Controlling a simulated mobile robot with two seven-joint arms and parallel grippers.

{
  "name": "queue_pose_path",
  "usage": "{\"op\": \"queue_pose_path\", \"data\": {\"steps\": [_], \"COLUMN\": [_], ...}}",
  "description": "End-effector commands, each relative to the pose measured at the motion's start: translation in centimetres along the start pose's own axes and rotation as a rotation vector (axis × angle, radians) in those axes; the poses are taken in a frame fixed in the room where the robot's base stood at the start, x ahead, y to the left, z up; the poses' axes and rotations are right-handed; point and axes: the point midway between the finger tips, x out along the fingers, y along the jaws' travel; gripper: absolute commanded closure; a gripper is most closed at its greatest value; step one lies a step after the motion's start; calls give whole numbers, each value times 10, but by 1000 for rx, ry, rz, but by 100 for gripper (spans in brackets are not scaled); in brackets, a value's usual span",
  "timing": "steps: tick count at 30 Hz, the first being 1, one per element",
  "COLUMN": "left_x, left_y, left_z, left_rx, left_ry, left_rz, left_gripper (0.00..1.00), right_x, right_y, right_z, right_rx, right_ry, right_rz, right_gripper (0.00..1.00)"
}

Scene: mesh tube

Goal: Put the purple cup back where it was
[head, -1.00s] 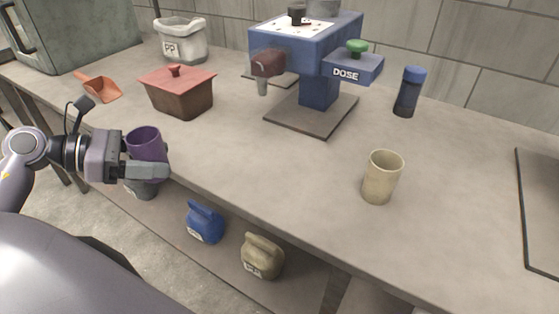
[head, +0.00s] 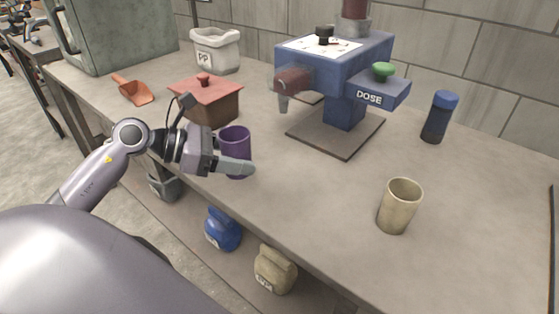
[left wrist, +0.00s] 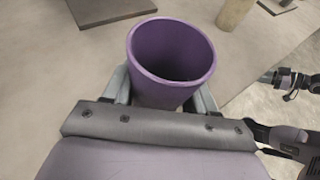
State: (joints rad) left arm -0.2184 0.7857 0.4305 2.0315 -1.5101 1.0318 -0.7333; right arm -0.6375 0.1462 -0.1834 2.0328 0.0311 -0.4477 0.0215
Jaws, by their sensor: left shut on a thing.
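The purple cup (head: 236,146) is upright between the fingers of my left gripper (head: 240,168), near the front edge of the table. The left wrist view shows the cup (left wrist: 172,58) from above, open and dark inside, with a finger on each side of it. My left gripper (left wrist: 165,95) is shut on the cup. I cannot tell whether the cup's base touches the table.
A beige cup (head: 400,206) stands to the right on the table (head: 310,190). A blue DOSE machine (head: 340,75) stands behind. A brown box with a red lid (head: 207,98) is close behind my gripper. A blue-capped bottle (head: 438,118) stands at right. The middle front is clear.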

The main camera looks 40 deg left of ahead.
Motion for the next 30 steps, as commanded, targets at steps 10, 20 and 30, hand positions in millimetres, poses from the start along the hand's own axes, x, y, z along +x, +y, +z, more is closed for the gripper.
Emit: {"op": "queue_pose_path", "data": {"steps": [10, 20, 30], "left_x": [54, 77, 90], "left_y": [0, 0, 0], "left_z": [25, 34, -1], "left_rx": [1, 0, 0], "left_ry": [-4, -3, -1], "left_rz": [-1, -1, 1], "left_gripper": [75, 75, 75], "right_x": [-6, -8, -7], "right_y": [3, 5, 5], "right_z": [-1, -4, -2], "right_rx": [-5, -8, -8], "right_ry": [-6, -4, -4], "right_rz": [8, 13, 13], "right_gripper": [57, 57, 57]}}
